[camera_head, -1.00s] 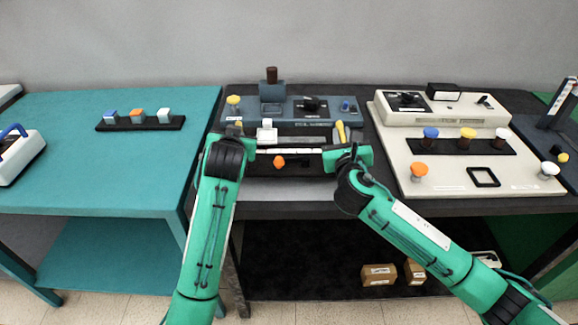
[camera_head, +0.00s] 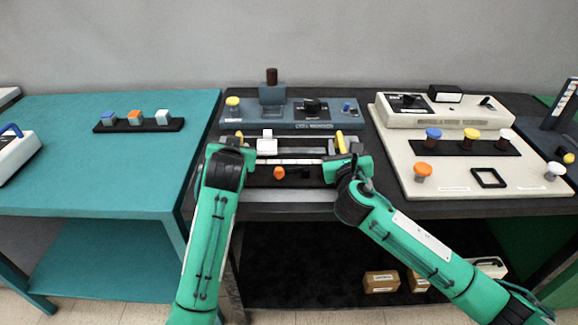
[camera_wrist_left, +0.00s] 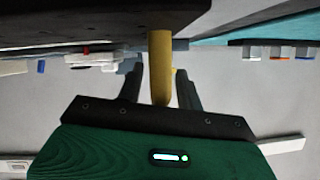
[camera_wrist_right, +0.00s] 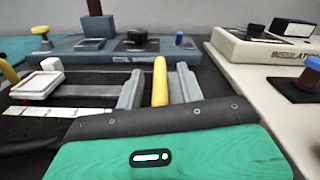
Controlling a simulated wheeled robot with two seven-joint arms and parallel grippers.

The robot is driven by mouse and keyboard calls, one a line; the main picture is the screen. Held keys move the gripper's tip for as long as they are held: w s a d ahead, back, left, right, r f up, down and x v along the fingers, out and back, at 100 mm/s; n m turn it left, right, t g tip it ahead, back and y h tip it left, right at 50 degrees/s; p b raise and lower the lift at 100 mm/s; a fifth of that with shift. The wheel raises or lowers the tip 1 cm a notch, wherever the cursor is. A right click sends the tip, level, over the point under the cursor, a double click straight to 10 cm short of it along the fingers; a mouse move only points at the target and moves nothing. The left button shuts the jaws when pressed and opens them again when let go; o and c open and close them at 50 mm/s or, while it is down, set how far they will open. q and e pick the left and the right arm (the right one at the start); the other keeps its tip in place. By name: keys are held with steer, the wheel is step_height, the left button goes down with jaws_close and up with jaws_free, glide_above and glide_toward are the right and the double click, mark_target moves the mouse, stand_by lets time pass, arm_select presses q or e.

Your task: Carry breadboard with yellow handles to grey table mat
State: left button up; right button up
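The breadboard (camera_head: 310,182) is a dark board with a white strip, a white block and an orange knob. It is at the dark table's front, with a grey mat strip (camera_head: 285,197) showing along its front edge; I cannot tell whether they touch. My left gripper (camera_wrist_left: 160,72) is around the left yellow handle (camera_wrist_left: 160,50) with narrow gaps on both sides. My right gripper (camera_wrist_right: 162,68) is likewise around the right yellow handle (camera_wrist_right: 160,82), with gaps beside its fingers. Both look partly open. In the head view, my arms hide the board's ends.
A blue-grey device (camera_head: 345,119) stands just behind the board. A cream panel (camera_head: 400,155) with coloured knobs is close on the right. A teal table (camera_head: 90,180) at left holds a black rack (camera_head: 140,125) of small blocks and has wide free room.

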steer(key=s, duration=1.2)
arm_select(q)
steer(key=v, duration=1.2)
arm_select(e)
steer(key=shift+d, duration=0.1)
